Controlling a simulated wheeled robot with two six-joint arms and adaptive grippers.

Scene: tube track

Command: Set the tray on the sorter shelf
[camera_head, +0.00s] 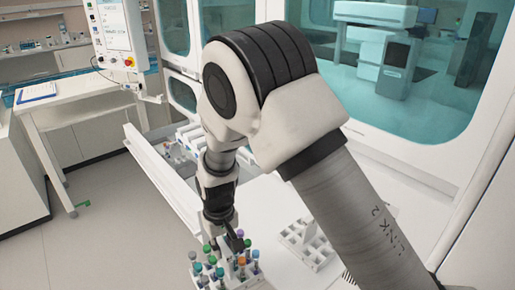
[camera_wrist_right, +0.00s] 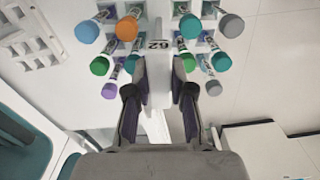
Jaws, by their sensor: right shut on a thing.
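The tray (camera_head: 243,279) is a white rack of capped tubes with blue, green, purple, orange and grey caps, low in the middle of the head view. In the right wrist view its white central handle (camera_wrist_right: 157,75), marked 62, stands between two groups of tubes. My right gripper (camera_head: 233,243) points down over the tray and is shut on this handle; its fingers (camera_wrist_right: 158,92) lie on both sides of it. The head view does not show clearly whether the tray rests on the white surface below. A white shelf (camera_head: 160,170) with a raised edge runs along the machine. My left gripper is not in view.
An empty white rack (camera_head: 306,246) stands right of the tray, partly behind my right arm. Other tubes (camera_head: 176,152) stand on the shelf farther back. A glass-fronted machine (camera_head: 400,70) stands behind. A side table (camera_head: 75,95) with a clipboard is at the left; open floor lies before it.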

